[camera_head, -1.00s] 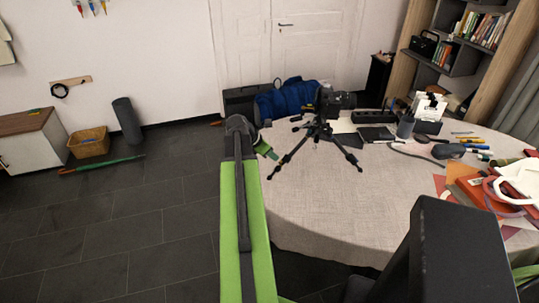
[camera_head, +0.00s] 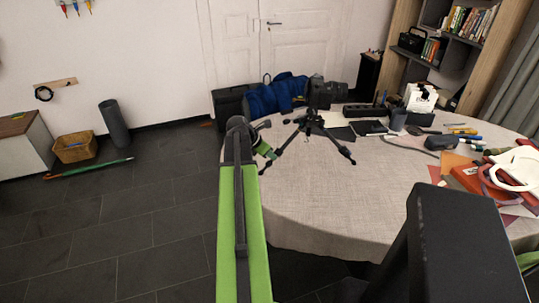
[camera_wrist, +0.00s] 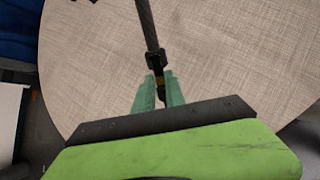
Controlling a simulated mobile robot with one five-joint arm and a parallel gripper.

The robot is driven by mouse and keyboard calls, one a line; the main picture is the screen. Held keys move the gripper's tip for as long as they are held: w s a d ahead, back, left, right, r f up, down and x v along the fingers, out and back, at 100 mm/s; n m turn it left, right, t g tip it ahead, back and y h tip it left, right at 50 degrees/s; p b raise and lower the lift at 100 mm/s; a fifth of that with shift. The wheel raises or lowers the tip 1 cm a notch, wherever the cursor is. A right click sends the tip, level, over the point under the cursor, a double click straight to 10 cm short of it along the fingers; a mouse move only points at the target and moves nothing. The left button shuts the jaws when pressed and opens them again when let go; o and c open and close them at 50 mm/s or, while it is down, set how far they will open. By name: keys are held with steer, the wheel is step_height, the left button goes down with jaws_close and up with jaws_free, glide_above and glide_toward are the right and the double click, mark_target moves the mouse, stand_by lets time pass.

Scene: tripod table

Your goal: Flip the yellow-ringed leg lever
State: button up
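The black tripod (camera_head: 314,122) stands on the round table and carries a dark camera (camera_head: 326,94). One leg (camera_wrist: 149,25) runs down from the top middle of the wrist view to a black joint. A small yellow ring (camera_wrist: 160,81) shows just below that joint, at the mouth of my gripper (camera_wrist: 160,88). My two green fingers stand apart, one on each side of the ringed part; I cannot tell whether they touch it. In the head view my gripper (camera_head: 263,143) is beside the tripod's left leg. The lever's exact shape is too small to make out.
The table (camera_head: 310,205) is clear in front of the tripod. A blue bag (camera_head: 276,96) lies behind it.

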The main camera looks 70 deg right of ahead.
jaws_close()
steer(key=shift+r, duration=0.15)
steer(key=shift+w+a+r+p, duration=0.15)
steer(key=shift+r+p, duration=0.15)
steer(key=shift+p, duration=0.15)
steer(key=shift+r, duration=0.2)
steer(key=shift+a+r+p, duration=0.1)
steer(key=shift+r+p, duration=0.2)
steer(key=shift+p, duration=0.2)
steer(key=shift+r, duration=0.1)
